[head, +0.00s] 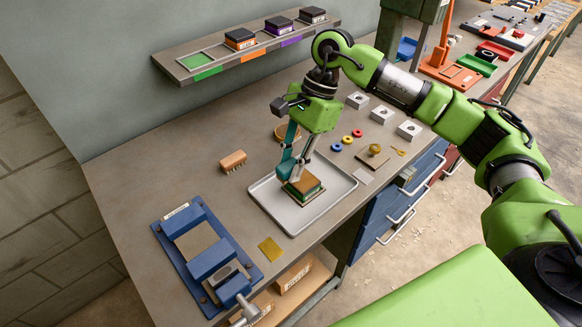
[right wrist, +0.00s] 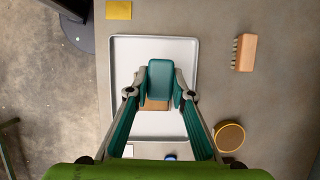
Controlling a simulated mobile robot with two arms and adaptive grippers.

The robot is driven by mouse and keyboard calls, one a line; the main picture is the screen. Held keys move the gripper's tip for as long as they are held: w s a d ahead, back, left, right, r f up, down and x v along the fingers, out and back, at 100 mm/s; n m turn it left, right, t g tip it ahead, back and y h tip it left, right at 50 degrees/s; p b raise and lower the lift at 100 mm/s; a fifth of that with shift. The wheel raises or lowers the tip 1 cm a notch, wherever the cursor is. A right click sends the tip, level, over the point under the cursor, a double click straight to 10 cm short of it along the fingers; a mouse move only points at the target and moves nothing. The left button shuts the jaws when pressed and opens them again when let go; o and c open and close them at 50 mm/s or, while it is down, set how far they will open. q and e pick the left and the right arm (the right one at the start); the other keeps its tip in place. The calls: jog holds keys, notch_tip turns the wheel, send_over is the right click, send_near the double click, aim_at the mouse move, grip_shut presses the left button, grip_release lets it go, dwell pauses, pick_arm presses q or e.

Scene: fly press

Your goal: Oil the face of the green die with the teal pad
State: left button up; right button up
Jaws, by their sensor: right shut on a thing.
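The green die (head: 312,197) lies in the grey tray (head: 262,206) with its tan-brown face (head: 318,184) up. My right gripper (head: 293,174) is low over the die, near its left part. It is shut on the teal pad (right wrist: 160,78), which shows between the fingers (right wrist: 160,93) in the right wrist view. There the pad covers most of the die, and only a strip of the tan face (right wrist: 155,104) shows. I cannot tell whether pad and face touch. My left gripper is not in view.
A blue fixture (head: 210,263) stands left of the tray, with a brass sheet (head: 270,250) between. A wooden brush (head: 233,160) and a round tin (head: 283,131) lie behind. The shelf (head: 215,66) holds three dies; its green slot (head: 194,61) is empty. Colored rings and metal blocks (head: 382,113) lie to the right.

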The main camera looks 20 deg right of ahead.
notch_tip(320, 180, up, 2)
jog(key=shift+p, duration=0.35)
jog(key=shift+a+r+p, duration=0.2)
jog(key=shift+r+p, duration=0.15)
jog(key=shift+r, duration=0.45)
jog(key=shift+d+r, duration=0.15)
jog(key=shift+r, duration=0.25)
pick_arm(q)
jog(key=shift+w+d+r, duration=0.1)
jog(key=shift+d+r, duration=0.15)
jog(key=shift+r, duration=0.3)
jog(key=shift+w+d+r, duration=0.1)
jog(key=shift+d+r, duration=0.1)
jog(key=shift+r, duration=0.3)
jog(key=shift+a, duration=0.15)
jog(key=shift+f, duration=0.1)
